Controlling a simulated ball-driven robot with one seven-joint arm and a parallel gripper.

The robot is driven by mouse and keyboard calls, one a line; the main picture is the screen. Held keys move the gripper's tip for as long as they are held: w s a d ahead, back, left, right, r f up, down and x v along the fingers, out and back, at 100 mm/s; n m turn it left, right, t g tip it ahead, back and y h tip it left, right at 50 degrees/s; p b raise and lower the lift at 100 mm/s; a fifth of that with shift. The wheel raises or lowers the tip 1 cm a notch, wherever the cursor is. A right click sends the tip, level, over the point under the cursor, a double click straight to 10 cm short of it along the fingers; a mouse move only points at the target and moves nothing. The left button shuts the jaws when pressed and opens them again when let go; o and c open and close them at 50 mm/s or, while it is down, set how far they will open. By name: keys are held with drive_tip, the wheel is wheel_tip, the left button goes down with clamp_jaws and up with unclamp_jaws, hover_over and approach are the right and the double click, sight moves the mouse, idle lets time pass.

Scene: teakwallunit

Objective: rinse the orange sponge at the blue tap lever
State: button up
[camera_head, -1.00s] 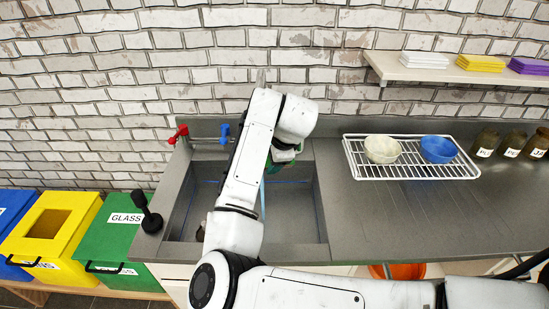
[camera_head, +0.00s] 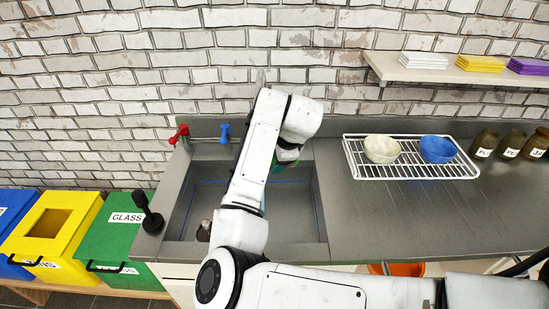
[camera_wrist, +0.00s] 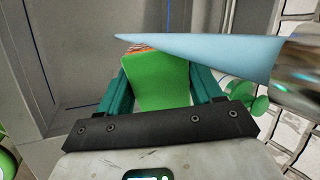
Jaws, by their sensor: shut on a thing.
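The sponge (camera_wrist: 160,82) shows a broad green face and a thin orange strip at its far end in the wrist view. My gripper (camera_wrist: 160,88) is shut on it, with a teal finger on each side. A pale blue water stream (camera_wrist: 205,55) comes from a metal spout (camera_wrist: 302,72) and passes across the sponge's orange end; I cannot tell whether they touch. In the head view the blue tap lever (camera_head: 224,133) stands at the sink's back edge, left of my arm. My gripper is mostly hidden there behind my arm, over the sink's right part.
The sink (camera_head: 308,215) surrounds the work area. A red tap lever (camera_head: 179,134) is at its back left and a black knob handle (camera_head: 147,215) at its left rim. A wire rack (camera_head: 412,171) with two bowls stands right. A dark object (camera_head: 204,230) lies in the sink.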

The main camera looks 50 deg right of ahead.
drive_tip(key=s+a+p, duration=0.1)
drive_tip(key=s+a, duration=0.1)
drive_tip(key=s, duration=0.5)
drive_tip(key=shift+s+a, duration=0.15)
drive_tip(key=shift+s, duration=0.05)
idle(0.3)
idle(1.1)
drive_tip(key=s+a+r+p, duration=0.1)
drive_tip(key=s+r+p, duration=0.2)
drive_tip(key=s+r, duration=0.1)
drive_tip(key=shift+s+a, duration=0.25)
drive_tip(key=shift+s, duration=0.15)
idle(0.9)
